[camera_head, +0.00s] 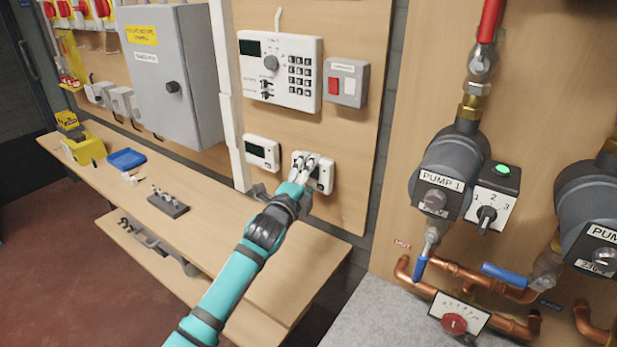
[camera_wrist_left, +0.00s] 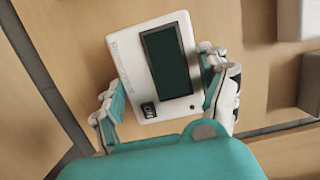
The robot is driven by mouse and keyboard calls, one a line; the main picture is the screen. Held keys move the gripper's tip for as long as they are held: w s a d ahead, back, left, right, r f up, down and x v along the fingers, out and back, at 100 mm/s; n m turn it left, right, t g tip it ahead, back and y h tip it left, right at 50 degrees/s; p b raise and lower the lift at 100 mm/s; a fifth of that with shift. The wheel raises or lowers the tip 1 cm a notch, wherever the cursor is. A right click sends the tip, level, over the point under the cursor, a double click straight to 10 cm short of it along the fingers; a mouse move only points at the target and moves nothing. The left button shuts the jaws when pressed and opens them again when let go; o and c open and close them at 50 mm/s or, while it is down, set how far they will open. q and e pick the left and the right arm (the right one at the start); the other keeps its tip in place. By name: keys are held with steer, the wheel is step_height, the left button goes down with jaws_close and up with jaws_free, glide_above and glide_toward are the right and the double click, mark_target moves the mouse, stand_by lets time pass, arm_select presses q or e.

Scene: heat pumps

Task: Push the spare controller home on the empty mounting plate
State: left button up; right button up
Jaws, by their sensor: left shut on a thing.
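The spare controller, a small white box with a dark screen, is at the lower right of the wooden board in the head view (camera_head: 326,174). The left wrist view shows its front (camera_wrist_left: 123,60), with a small dark switch at a lower corner. My left gripper (camera_head: 307,166) is shut on it, with one finger on each side in the wrist view (camera_wrist_left: 160,74). The controller is at or close to the board; I cannot tell whether it is fully seated. No empty mounting plate shows; it may be hidden behind the controller. My right gripper is not in view.
A similar white controller (camera_head: 262,153) is mounted just left. A keypad panel (camera_head: 280,71) and a grey switch box (camera_head: 346,82) are above. A bench (camera_head: 228,214) runs below with a blue tray (camera_head: 126,159). Pumps (camera_head: 447,172) and copper pipes stand to the right.

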arm_select(q)
steer(key=shift+w+d, duration=0.15)
steer(key=shift+w, duration=0.05)
stand_by(0.3)
steer(key=o, duration=0.9)
steer(key=shift+r, duration=0.1)
steer(key=shift+o, duration=0.9)
steer(key=shift+w+d, duration=0.1)
steer(key=w+a+p+v, duration=0.1)
steer(key=a+p+v, duration=0.1)
steer(key=p+v, duration=0.6)
steer(key=shift+a+p+v, duration=0.3)
steer(key=shift+p+v, duration=0.1)
steer(key=shift+v, duration=2.6)
